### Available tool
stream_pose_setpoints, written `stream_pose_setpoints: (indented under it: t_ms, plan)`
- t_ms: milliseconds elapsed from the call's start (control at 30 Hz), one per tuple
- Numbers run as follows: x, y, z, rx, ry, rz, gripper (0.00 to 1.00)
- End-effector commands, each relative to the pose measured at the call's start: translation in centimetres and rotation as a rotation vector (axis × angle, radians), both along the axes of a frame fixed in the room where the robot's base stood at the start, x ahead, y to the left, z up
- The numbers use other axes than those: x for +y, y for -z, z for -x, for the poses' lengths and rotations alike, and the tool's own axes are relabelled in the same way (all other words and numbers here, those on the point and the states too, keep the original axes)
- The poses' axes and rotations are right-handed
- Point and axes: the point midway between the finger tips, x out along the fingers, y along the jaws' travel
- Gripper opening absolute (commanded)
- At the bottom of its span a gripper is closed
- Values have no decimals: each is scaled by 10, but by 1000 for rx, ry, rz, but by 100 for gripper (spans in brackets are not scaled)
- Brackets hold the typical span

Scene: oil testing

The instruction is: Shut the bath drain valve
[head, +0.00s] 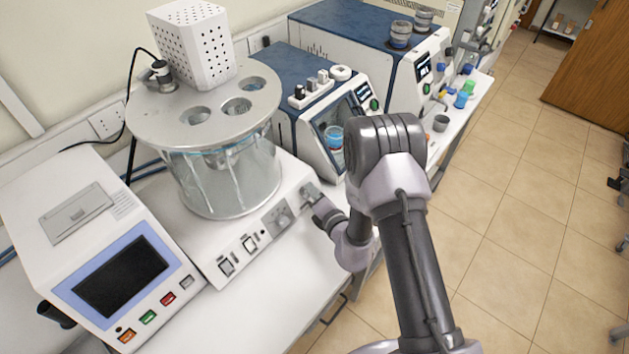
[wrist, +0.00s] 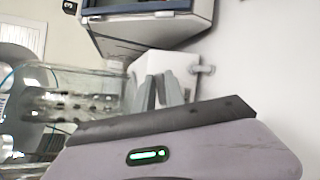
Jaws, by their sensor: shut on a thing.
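The oil bath is a clear glass cylinder (head: 222,180) under a round metal lid, on a white base (head: 240,228). The drain valve (head: 308,190) is a small grey fitting at the right end of the base front. My gripper (head: 318,207) is at this fitting and shut on its handle; the arm hides part of the contact. In the wrist view my gripper's two grey fingers (wrist: 158,88) are close together against the white base (wrist: 160,64). A small pale fitting (wrist: 205,70) sticks out beside them. The handle between the fingers is hard to make out.
A white device with a dark screen (head: 122,276) stands left of the bath. Blue-topped testers (head: 325,95) stand behind and to the right on the bench. Open tiled floor (head: 500,210) lies right of the bench.

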Motion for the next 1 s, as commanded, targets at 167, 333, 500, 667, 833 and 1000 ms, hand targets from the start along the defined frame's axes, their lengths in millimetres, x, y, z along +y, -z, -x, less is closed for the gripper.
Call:
stream_pose_setpoints:
  t_ms: [167, 333, 500, 667, 833, 1000]
  plan:
    - [0, -4, 1, 94, 60, -70, 0]
    - [0, -2, 0, 163, 109, -125, 0]
    - [-1, 0, 1, 212, 140, -163, 0]
    - [0, 1, 1, 236, 156, -182, 0]
    - [-1, 2, 0, 247, 164, -191, 0]
    - [-1, 2, 1, 248, 165, -192, 0]
